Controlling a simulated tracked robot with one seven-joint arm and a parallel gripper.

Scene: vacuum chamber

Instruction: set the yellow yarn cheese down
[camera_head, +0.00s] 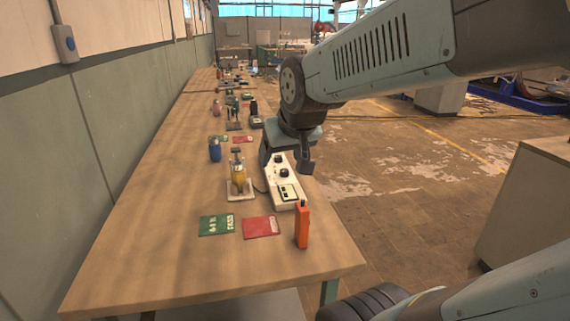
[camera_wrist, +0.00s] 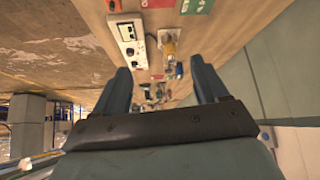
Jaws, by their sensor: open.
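A yellow object (camera_head: 238,176) stands on a small pale base (camera_head: 240,194) on the wooden bench, with a dark fitting above it. It is too small to tell whether it is the yarn cheese. It also shows in the wrist view as a yellow patch (camera_wrist: 169,47) between and beyond my fingers. My gripper (camera_head: 287,160) is open over the right edge of the bench, near the white control box and to the right of the yellow object. In the wrist view my gripper (camera_wrist: 160,72) has its two fingers wide apart with nothing held between them.
A white control box (camera_head: 284,190) lies just right of the pale base. An orange handheld device (camera_head: 302,226) stands near the bench's front right. A green card (camera_head: 216,225) and red card (camera_head: 261,227) lie in front. A blue bottle (camera_head: 215,151) stands behind left. The bench's left front is clear.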

